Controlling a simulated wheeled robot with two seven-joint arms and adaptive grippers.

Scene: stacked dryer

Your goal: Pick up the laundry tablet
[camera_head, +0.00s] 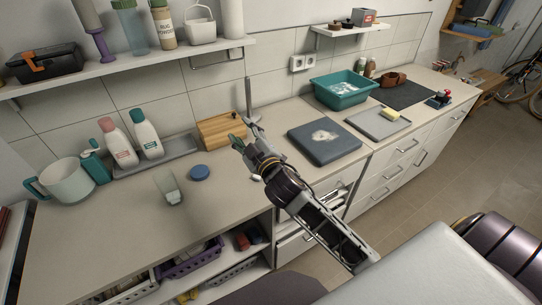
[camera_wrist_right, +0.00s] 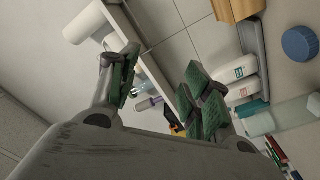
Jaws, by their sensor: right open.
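I cannot make out the laundry tablet for certain. A small white piece (camera_head: 256,178) lies on the counter beside my right arm, too small to identify. My right gripper (camera_head: 238,143) is above the counter, in front of the wooden box. Its fingers have green pads. In the right wrist view the gripper (camera_wrist_right: 163,90) is open, its two fingers well apart with nothing between them. My left gripper is not in view.
A shelf (camera_head: 130,66) is above. Open counter lies at front left.

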